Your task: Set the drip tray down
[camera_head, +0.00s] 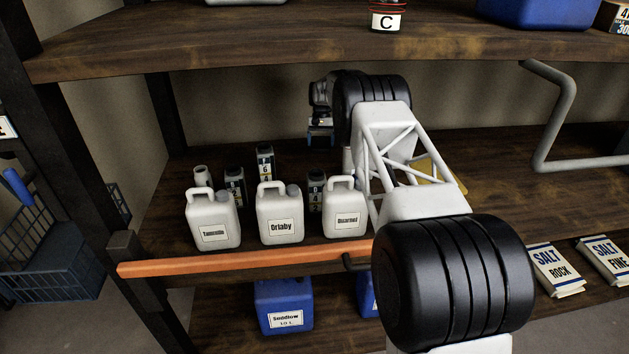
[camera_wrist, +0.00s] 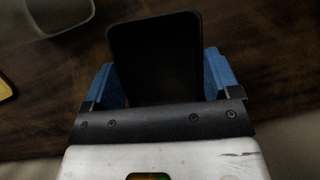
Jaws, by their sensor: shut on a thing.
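The drip tray (camera_wrist: 155,50) is a dark, flat, rounded rectangle in the wrist view. My gripper (camera_wrist: 158,82) has its blue fingers on either side of the tray's near end and is shut on it. In the head view my gripper (camera_head: 320,134) is far back over the middle shelf, behind the row of white jugs and partly hidden by my arm. I cannot make out the tray clearly there. Brown wood of the shelf shows around the tray in the wrist view; whether the tray touches it I cannot tell.
White jugs, among them the Orlaby jug (camera_head: 280,213), and dark numbered bottles (camera_head: 265,163) stand left of my arm on the middle shelf (camera_head: 510,190). An orange strip (camera_head: 240,261) runs along its front edge. A grey pipe (camera_head: 553,120) hangs at right. The upper shelf (camera_head: 250,45) is overhead.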

